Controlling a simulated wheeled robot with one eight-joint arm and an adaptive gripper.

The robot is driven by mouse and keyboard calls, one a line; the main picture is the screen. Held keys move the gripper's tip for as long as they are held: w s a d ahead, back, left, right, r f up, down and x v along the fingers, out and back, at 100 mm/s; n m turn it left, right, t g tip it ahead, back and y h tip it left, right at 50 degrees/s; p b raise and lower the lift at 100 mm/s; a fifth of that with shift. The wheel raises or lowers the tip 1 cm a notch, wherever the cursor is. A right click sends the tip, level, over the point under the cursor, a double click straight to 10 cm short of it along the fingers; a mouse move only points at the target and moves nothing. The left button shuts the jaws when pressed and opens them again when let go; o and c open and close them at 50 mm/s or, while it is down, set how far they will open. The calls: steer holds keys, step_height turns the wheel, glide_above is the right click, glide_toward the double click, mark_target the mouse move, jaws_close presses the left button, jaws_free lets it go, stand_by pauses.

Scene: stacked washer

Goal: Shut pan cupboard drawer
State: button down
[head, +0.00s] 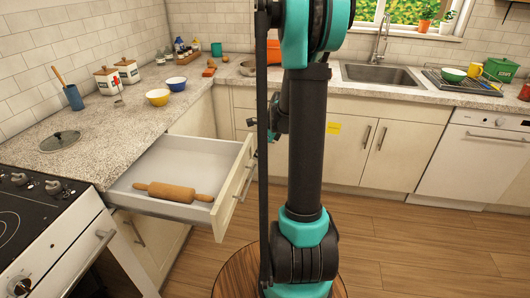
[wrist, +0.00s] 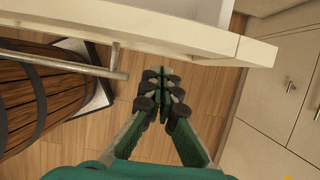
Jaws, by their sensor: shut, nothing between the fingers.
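The drawer (head: 190,160) stands pulled out from under the counter at the left in the head view, its front facing right. A wooden rolling pin (head: 173,191) lies in it. In the wrist view the pale drawer front (wrist: 170,33) crosses the top, with a metal bar handle (wrist: 60,62) at the left. My gripper (wrist: 163,80) is shut and empty, just outside the drawer front and to the right of most of the handle. I cannot tell whether it touches the front. In the head view my arm hides part of the scene, and the fingers are not clear.
A black stove (head: 35,215) stands left of the drawer. The counter (head: 120,130) above holds a glass lid (head: 60,140), a yellow bowl (head: 157,97) and a blue bowl (head: 176,83). Base cupboards (head: 395,150) and a dishwasher (head: 470,160) line the back. Wooden floor is open at right.

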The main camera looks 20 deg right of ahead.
steer(key=shift+w+a, duration=0.3)
steer(key=shift+a, duration=0.25)
glide_above(174, 155)
steer(key=shift+w+a, duration=0.1)
stand_by(0.5)
stand_by(0.3)
